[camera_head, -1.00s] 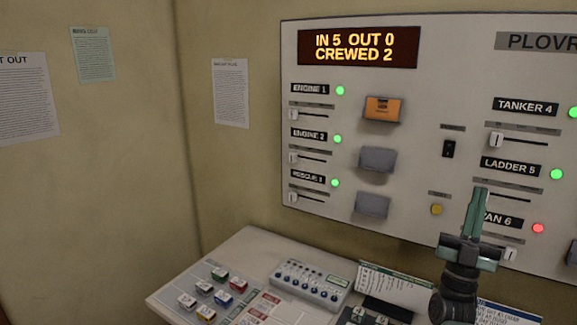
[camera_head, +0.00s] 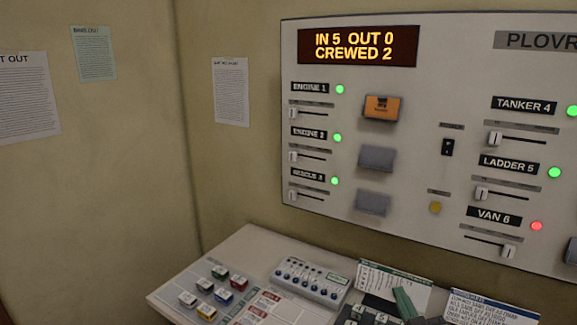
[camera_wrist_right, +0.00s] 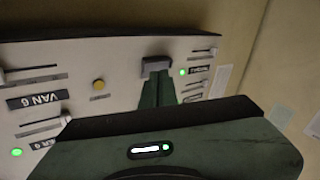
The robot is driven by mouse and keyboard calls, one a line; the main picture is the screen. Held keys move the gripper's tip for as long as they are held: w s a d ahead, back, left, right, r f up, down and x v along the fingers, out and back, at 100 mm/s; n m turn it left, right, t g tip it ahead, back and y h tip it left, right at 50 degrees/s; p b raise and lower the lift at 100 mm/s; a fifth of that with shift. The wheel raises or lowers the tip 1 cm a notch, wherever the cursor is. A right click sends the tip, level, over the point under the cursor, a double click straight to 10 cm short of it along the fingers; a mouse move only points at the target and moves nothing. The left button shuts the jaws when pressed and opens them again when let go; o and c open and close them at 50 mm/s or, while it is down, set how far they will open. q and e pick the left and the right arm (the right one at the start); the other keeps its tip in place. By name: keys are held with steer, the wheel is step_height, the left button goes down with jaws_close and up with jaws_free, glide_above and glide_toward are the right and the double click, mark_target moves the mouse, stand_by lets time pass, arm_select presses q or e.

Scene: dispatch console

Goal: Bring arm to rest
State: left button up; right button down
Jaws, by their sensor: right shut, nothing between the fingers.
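My right gripper (camera_head: 404,302) shows at the bottom edge of the head view, low in front of the desk cards. Only its green fingers and a dark piece of wrist are in the picture. The fingers are together and empty. In the right wrist view the green fingers (camera_wrist_right: 158,93) point toward the wall panel (camera_wrist_right: 120,75), overlapping the lower edge of a grey block (camera_wrist_right: 157,66). I see no contact there. My left gripper is in neither view.
The wall panel (camera_head: 330,230) carries sliders, lamps, an orange block (camera_head: 382,107) and grey blocks. The sloping desk (camera_head: 240,250) below holds coloured buttons, a knob box (camera_head: 311,281), a white card (camera_head: 392,282) and a blue-headed card (camera_head: 490,305). Space before the panel is clear.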

steer(key=s+a+f+g, duration=0.4)
steer(key=s+f+g, duration=0.4)
steer(key=s+f, duration=0.55)
steer(key=s+a+f+m+g, duration=0.15)
steer(key=s+g, duration=0.25)
steer(key=s, duration=0.7)
steer(key=s+f+g, duration=0.3)
steer(key=s, duration=0.7)
step_height(320, 180, down, 32)
steer(key=s+f+g+b, duration=0.1)
steer(key=s+b, duration=0.1)
steer(key=b, duration=0.4)
steer(key=s+d+f+g+b, duration=0.1)
steer(key=s+d+f+b, duration=0.2)
steer(key=s+f, duration=1.3)
step_height(320, 180, down, 3)
steer(key=shift+s+d+f+n+g+h+b, duration=0.1)
steer(key=shift+s+d+n+g+h+b, duration=0.1)
steer(key=shift+n+g+h+b, duration=0.25)
